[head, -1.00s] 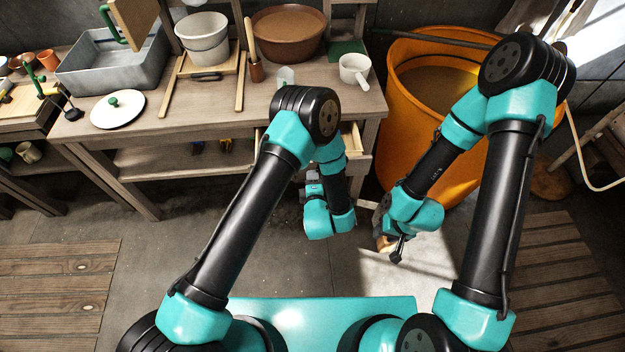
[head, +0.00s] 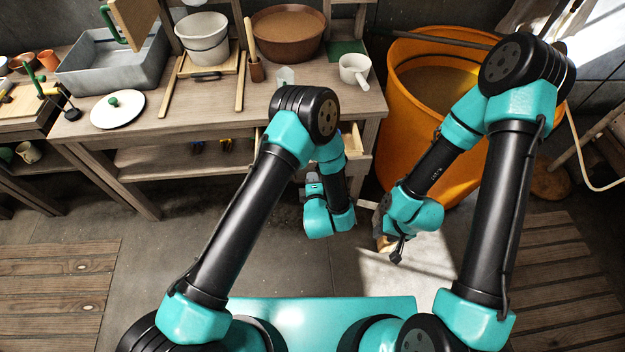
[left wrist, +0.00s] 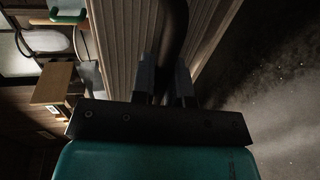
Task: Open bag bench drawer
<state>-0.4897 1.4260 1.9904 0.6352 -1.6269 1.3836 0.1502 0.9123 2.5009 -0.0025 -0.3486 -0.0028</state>
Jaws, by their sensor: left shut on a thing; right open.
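The bench drawer (head: 357,142) is under the right part of the wooden bench top and stands partly out, with some of its inside showing. The left arm hides most of its front. My left gripper (head: 312,180) is low in front of the drawer. In the left wrist view, the fingers of my left gripper (left wrist: 164,85) are shut on a dark bar-like handle (left wrist: 172,35) beside a ridged wooden face (left wrist: 210,35). My right gripper (head: 380,220) is open, right of the left one and clear of the drawer; its fingers are mostly hidden.
The wooden bench (head: 215,110) carries a white bucket (head: 203,40), a brown basin (head: 288,35), a white dipper (head: 355,70) and a white lid (head: 118,110). A big orange tub (head: 410,110) stands close right of the drawer. The floor in front is clear.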

